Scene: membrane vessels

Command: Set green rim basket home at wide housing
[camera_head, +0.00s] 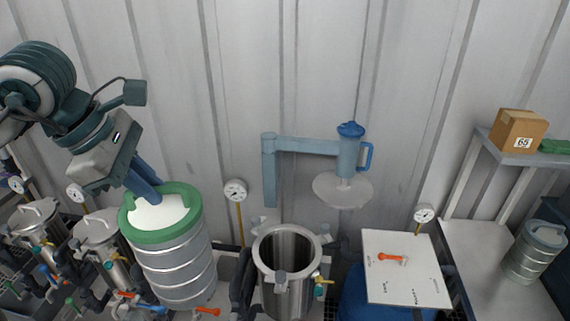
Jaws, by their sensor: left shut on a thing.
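The green rim basket (176,263) is a ribbed metal cylinder with a broad green rim and a white top inside it. It stands out large and slightly tilted at the left of the head view. My left gripper (149,197) is shut on its rim at the far side, with blue fingers reaching down to it. The wide housing appears to be the open steel vessel (263,253) in the middle, right of the basket and apart from it. Its dark mouth is empty as far as I see. My right gripper is not in view.
A blue swing arm (305,145) holds a pale round disc (343,190) above and right of the housing. Gauges (235,190) stand near it. Smaller lidded vessels (38,218) are at left. A white panel (405,268) and a side bench (480,255) with a canister (537,250) are right.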

